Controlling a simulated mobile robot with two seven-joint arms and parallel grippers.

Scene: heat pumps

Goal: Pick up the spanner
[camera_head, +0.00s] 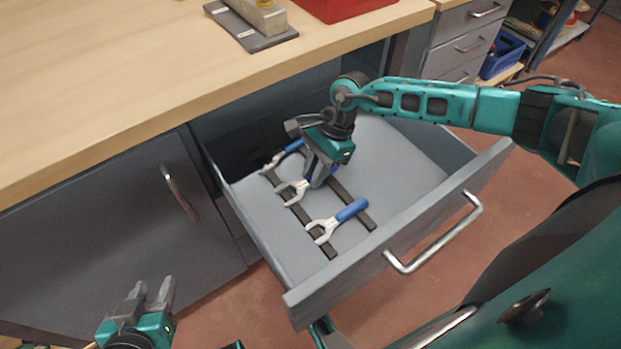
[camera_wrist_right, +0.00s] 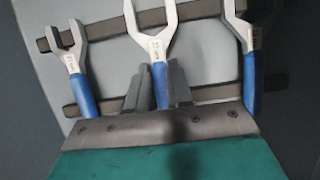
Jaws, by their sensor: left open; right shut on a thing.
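Several spanners with blue handles and silver open jaws lie on two dark strips in an open drawer. The middle spanner (camera_head: 294,190) is under my right gripper (camera_head: 313,180), which is shut on its blue handle; the fingers hide part of the handle. In the right wrist view the middle spanner (camera_wrist_right: 155,45) runs between the two fingers of my right gripper (camera_wrist_right: 160,85). The near spanner (camera_head: 337,220) and the far spanner (camera_head: 283,156) lie apart on either side. My left gripper (camera_head: 150,295) is open and empty, at the lower left outside the drawer.
The grey drawer (camera_head: 405,240) stands open below a wooden worktop (camera_head: 130,75). Its front with a metal handle (camera_head: 440,238) and its side walls surround the spanners. A red box (camera_head: 340,8) and a grey plate with a block (camera_head: 250,25) are on the worktop.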

